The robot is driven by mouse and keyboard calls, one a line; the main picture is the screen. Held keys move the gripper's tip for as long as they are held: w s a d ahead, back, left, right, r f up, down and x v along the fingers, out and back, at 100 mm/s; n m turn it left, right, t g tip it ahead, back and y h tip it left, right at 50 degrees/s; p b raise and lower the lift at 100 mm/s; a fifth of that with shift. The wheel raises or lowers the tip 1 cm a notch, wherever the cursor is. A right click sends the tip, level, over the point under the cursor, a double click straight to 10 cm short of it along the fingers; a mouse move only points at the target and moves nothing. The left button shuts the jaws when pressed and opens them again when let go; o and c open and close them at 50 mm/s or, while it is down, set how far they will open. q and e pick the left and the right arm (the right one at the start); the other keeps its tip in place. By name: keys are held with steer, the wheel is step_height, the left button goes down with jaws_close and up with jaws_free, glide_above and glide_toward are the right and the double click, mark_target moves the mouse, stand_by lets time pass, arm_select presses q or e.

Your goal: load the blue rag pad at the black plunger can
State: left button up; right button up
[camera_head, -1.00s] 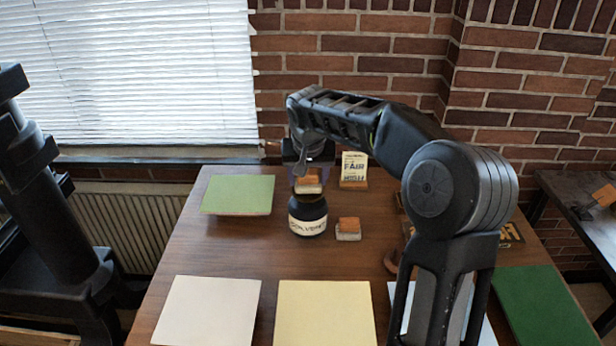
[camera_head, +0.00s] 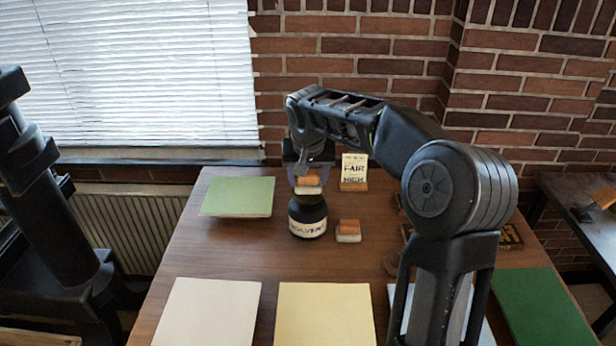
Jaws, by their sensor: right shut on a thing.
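The black can (camera_head: 308,219) with a pale "SOLVENT" label stands upright on the table, left of centre. My right gripper (camera_head: 308,174) is directly above it, pointing down and shut on a pad with an orange wooden handle (camera_head: 308,186). The pad's pale underside is at the can's top; I cannot tell whether it is pressed down. No blue shows clearly on this pad. A second pad with an orange block and whitish base (camera_head: 348,231) lies on the table right of the can. My left gripper is not in view; only part of my left arm shows at the left edge.
A green panel (camera_head: 237,196) lies at the back left. White (camera_head: 210,312), yellow (camera_head: 325,312) and dark green (camera_head: 545,305) panels lie along the front. A small sign card (camera_head: 354,168) stands behind the can. My right arm hides part of the table's right side.

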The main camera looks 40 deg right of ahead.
steer(key=shift+r+p, duration=2)
steer(key=shift+r, duration=1.2)
steer(key=shift+a+f, duration=0.1)
steer(key=shift+a, duration=0.05)
steer(key=s+a+f+n, duration=0.1)
steer(key=a+f+n, duration=0.1)
steer(key=a+f, duration=0.2)
steer(key=s+a+f+n+y, duration=0.1)
steer(key=a+f, duration=0.3)
steer(key=a, duration=0.7)
steer(key=s+a+f+n+y, duration=0.1)
steer(key=s+a+f+n, duration=0.1)
steer(key=a, duration=0.6)
step_height(320, 180, down, 3)
steer(key=shift+r+n+t, duration=0.15)
steer(key=shift+n+t, duration=0.25)
steer(key=shift+n, duration=0.5)
